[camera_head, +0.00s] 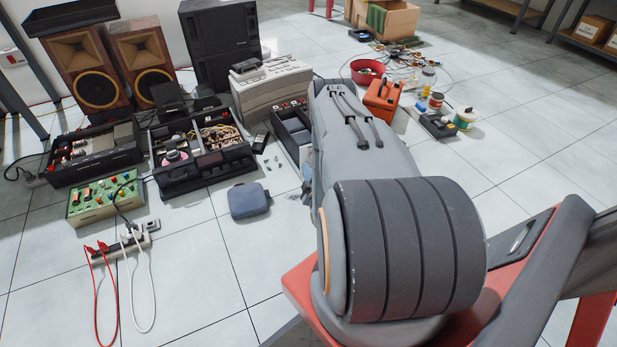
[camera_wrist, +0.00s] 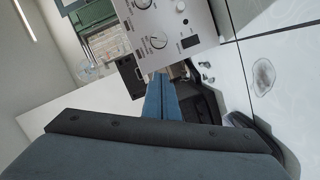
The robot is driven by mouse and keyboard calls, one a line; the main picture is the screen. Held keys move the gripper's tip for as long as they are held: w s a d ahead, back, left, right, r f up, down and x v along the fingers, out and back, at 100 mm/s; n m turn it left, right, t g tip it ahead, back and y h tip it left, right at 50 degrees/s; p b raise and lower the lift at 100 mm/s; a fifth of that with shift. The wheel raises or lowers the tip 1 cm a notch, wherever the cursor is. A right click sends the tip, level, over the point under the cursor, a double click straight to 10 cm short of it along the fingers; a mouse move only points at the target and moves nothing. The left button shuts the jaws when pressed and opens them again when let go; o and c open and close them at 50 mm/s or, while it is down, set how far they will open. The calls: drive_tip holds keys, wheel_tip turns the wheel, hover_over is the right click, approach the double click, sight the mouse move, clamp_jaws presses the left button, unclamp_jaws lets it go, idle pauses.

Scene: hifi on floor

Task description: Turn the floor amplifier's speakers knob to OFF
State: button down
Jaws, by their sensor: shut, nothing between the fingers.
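The labels are too small to read, so I cannot tell which knob is the speakers knob. My gripper (camera_wrist: 159,77) is shut and empty, its blue fingers pointing up the picture below the panel; I cannot tell whether they touch it. In the head view my arm hides the gripper and the panel.
Open chassis units (camera_head: 95,158) lie left of my arm, with wooden speakers (camera_head: 97,82) behind. A beige device (camera_head: 272,90) is near the arm. A blue-grey pouch (camera_head: 249,200) lies in front. An orange toolbox (camera_head: 382,98) stands right of the arm.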

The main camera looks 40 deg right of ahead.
sight(309, 157)
drive_tip(key=b+x, duration=0.2)
drive_tip(key=x, duration=0.3)
drive_tip(key=shift+d+f, duration=0.15)
drive_tip(key=shift+f, duration=0.05)
drive_tip(key=shift+s+d+f+b, duration=0.2)
drive_tip(key=shift+d+f, duration=0.1)
drive_tip(key=shift+d, duration=0.2)
drive_tip(key=shift+s+d+f+b, duration=0.15)
drive_tip(key=shift+s+d+f, duration=0.1)
drive_tip(key=shift+d, duration=0.25)
drive_tip(key=shift+s+d+f, duration=0.15)
drive_tip(key=shift+d+f, duration=0.1)
drive_tip(key=shift+d, duration=0.25)
drive_tip(key=shift+d+f, duration=0.1)
drive_tip(key=shift+d, duration=0.05)
